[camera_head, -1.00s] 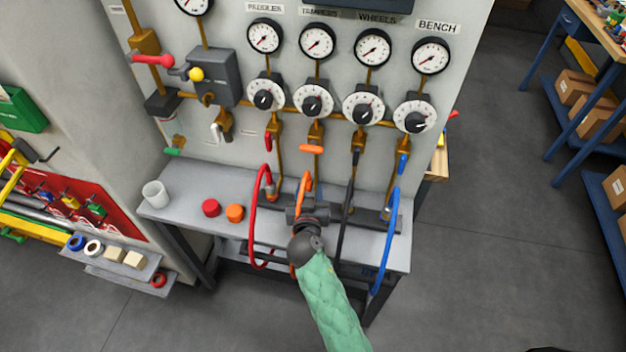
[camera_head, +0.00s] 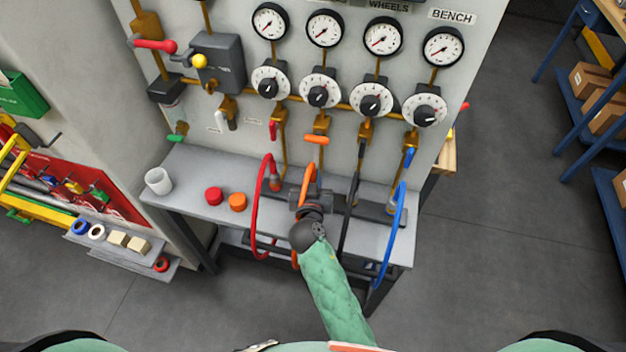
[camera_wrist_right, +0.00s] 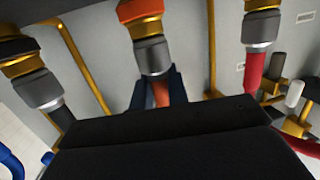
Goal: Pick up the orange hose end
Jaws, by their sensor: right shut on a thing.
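The orange hose (camera_head: 308,180) stands among the hoses on the grey bench, between the red and the black hose. My right gripper (camera_head: 311,196) reaches in from the front and is shut on the orange hose end, its jaws around it near the bench top. In the right wrist view, the orange hose end (camera_wrist_right: 139,14) rises behind the dark gripper body (camera_wrist_right: 160,135), with a grey collar and an orange length below it. My left gripper is not in view.
A red hose (camera_head: 256,210) stands close on the left, a black hose (camera_head: 350,215) and a blue hose (camera_head: 397,225) on the right. A white cup (camera_head: 158,181), a red cap (camera_head: 214,196) and an orange cap (camera_head: 237,202) sit on the bench (camera_head: 190,170). Gauges and dials fill the panel above.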

